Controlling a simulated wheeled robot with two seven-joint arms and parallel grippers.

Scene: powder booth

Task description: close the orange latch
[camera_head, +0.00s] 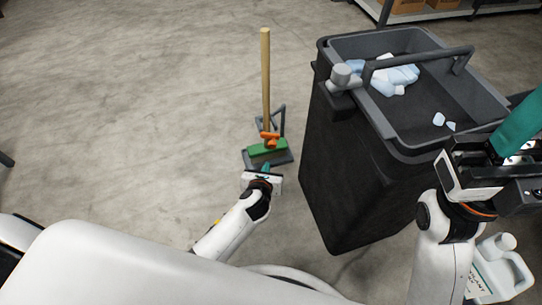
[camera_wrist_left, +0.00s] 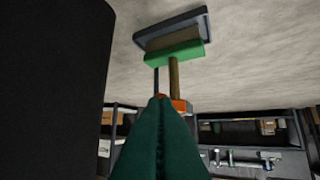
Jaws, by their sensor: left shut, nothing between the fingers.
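The orange latch (camera_head: 269,138) sits low on an upright wooden pole, just above a green block (camera_head: 267,148) on a dark grey base. In the left wrist view, a small part of the orange latch (camera_wrist_left: 180,105) shows beside the fingertips, which partly cover it. My left gripper (camera_head: 266,168) is in front of the base in the head view. Its green fingers (camera_wrist_left: 160,100) are together and empty. Contact with the latch cannot be told. My right gripper (camera_head: 519,126) is at the right edge above the bin's side, with its teal fingers cut off by the frame.
A large black bin (camera_head: 350,165) with a grey rim and handle stands right of the pole, close to my left arm. Pale pieces (camera_head: 392,78) lie inside its top. A white jug (camera_head: 497,268) stands at lower right. The floor left of the pole is clear.

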